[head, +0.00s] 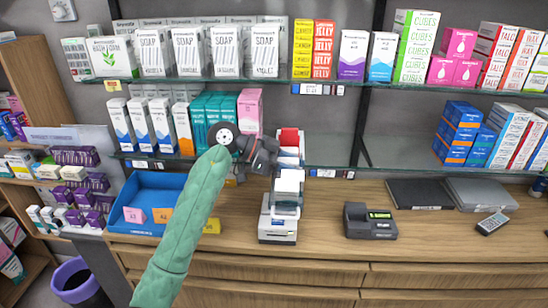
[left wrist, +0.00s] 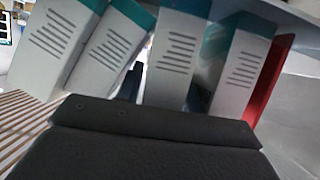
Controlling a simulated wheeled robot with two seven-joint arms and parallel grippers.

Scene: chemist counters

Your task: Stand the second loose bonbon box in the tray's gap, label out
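My left gripper (head: 264,154) is dark, at the end of my green-sleeved arm, in front of the lower shelf's edge. In the left wrist view, a dark finger (left wrist: 131,84) shows between pale boxes with teal tops, one being the middle box (left wrist: 172,55). I cannot tell whether the fingers are open or shut on a box. A blue tray (head: 140,187) lies on the counter at the left, with a pink piece (head: 134,215) and an orange piece (head: 162,215) at its front. No box is readable as bonbon. My right gripper is not in view.
Teal boxes (head: 207,115) and a pink box (head: 250,106) stand on the lower shelf by the gripper. A white device (head: 277,225) stands on the counter, a black terminal (head: 370,222) to its right. Counter between terminal and dark flat cases (head: 420,194) is clear.

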